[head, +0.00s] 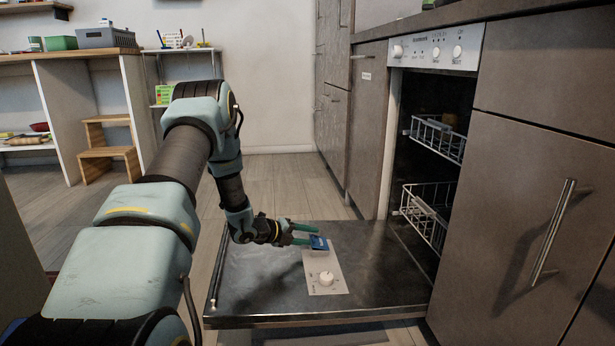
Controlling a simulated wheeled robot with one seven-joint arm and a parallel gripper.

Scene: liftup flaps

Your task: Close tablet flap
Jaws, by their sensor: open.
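The dishwasher door (375,265) lies folded down flat, its inner side facing up. On it is a pale dispenser panel (336,272) with a round white knob (326,278). The small blue tablet flap (319,243) is at the far end of this panel and looks raised. How far it stands open is hard to tell. My gripper (312,235), with green fingers, is open and level with the flap, coming from the left. The fingertips are right by the flap and partly overlap it in the view. I cannot tell whether they touch it.
The dishwasher's upper rack (438,139) and lower rack (427,218) sit inside the cavity at right. A brown cabinet front with a handle (553,232) stands to the right. The floor (285,185) beyond the door is clear. Wooden steps (108,155) stand at far left.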

